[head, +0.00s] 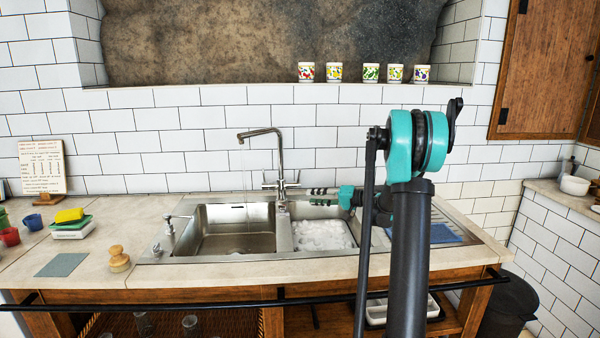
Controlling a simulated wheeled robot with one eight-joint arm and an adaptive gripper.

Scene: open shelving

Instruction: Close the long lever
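A chrome faucet (280,158) stands behind the sink, with its spout reaching left over the left basin. A thin stream of water (243,165) seems to fall from the spout. Small levers (268,184) sit at the faucet's base; their lengths and exact positions are too small to tell. Another chrome tap-like fitting (170,222) stands at the sink's left rim. My gripper (312,196) is over the back of the right basin, pointing left toward the faucet base. Its two fingers appear parted, with nothing seen between them. Contact with a lever cannot be told.
The steel sink has a left basin (236,244) with water and a right basin (323,236) with white foam. A wooden brush (118,259), a yellow sponge (69,216) and cups lie left. Several patterned cups (335,72) stand on the ledge above. My arm hides the right side.

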